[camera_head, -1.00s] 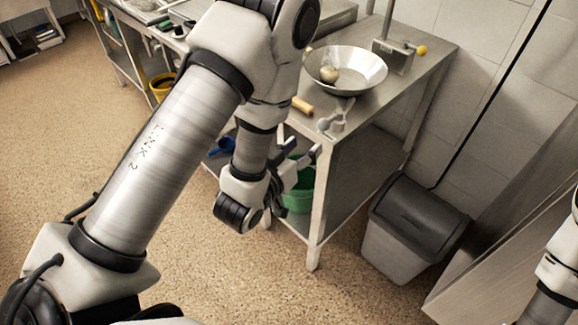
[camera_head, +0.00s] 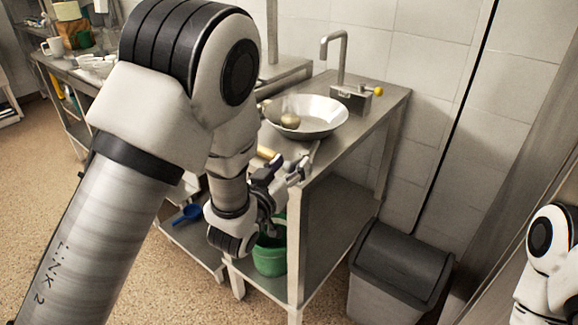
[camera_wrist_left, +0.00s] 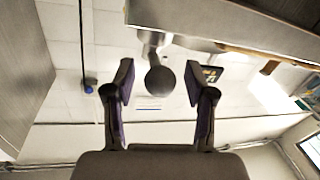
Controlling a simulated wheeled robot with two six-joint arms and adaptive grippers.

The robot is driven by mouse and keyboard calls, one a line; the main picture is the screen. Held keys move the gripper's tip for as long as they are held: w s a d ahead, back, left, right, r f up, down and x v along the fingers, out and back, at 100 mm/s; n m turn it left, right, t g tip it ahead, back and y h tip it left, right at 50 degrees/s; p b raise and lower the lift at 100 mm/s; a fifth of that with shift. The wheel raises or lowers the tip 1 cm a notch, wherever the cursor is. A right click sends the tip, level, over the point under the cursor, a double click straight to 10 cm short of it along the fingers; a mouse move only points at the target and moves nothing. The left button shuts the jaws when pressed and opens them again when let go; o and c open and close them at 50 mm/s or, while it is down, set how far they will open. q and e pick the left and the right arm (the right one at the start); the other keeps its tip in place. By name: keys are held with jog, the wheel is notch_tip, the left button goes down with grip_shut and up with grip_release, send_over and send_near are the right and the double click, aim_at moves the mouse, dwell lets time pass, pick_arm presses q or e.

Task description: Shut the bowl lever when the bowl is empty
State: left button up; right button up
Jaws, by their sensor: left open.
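The wide metal bowl (camera_head: 325,117) sits on the steel table, with a round tan thing (camera_head: 290,121) inside it. A lever with a dark ball end (camera_wrist_left: 160,80) shows in the left wrist view, joined to a grey bracket (camera_wrist_left: 150,42) at the table's edge. In the head view my left gripper largely hides this lever. My left gripper (camera_head: 284,173) is open at the table's front corner, below the bowl. In the left wrist view its fingers (camera_wrist_left: 158,92) stand on either side of the ball, with gaps; depth is unclear. My right gripper is out of view.
A tap stand (camera_head: 337,60) with a yellow knob (camera_head: 378,91) is behind the bowl. A wooden-coloured handle (camera_head: 267,153) lies near my left gripper. A green bucket (camera_head: 270,258) and blue scoop (camera_head: 187,214) are lower down. A grey bin (camera_head: 400,265) stands to the right.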

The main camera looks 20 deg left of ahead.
pick_arm(q)
jog(key=shift+c, duration=0.3)
grip_shut()
